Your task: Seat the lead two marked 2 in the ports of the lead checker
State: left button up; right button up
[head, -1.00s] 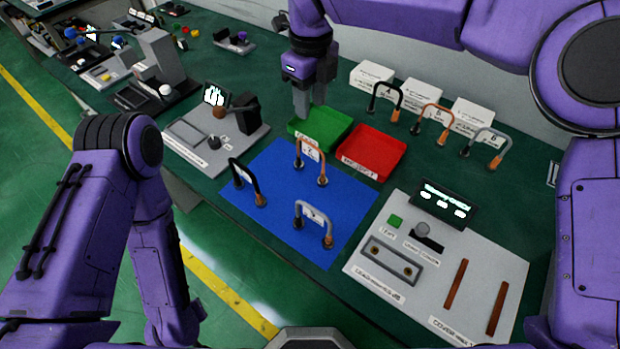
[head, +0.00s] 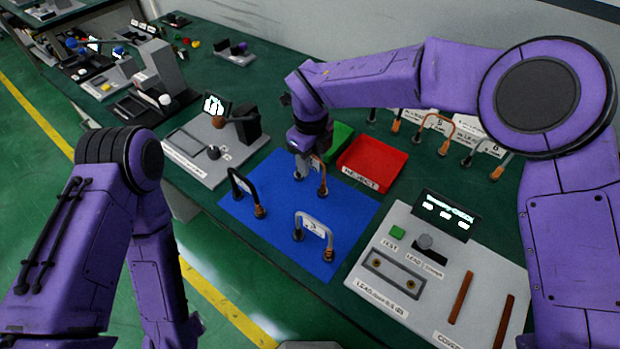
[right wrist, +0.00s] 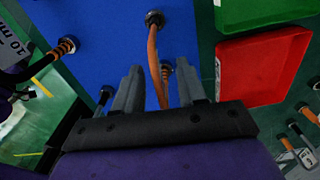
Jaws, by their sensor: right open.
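Three U-shaped leads stand on the blue mat (head: 269,212): an orange one (head: 322,180) at the back, a black one (head: 238,183) at the left and a grey one (head: 315,222) in front. I cannot read clearly which is marked 2. My right gripper (head: 306,166) is at the orange lead and partly hides it. In the right wrist view its open fingers (right wrist: 160,80) stand either side of the orange lead (right wrist: 153,50). The lead checker (head: 460,278) is at the right, with its two-port block (head: 393,272) empty. My left gripper is out of view.
A red reject tray (head: 372,163) and a partly hidden green tray (head: 338,138) are behind the mat. More leads, including an orange one (head: 437,118), stand by white boxes at the back. A grey station (head: 205,145) stands to the left.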

grip_shut()
jog(key=shift+r, duration=0.1)
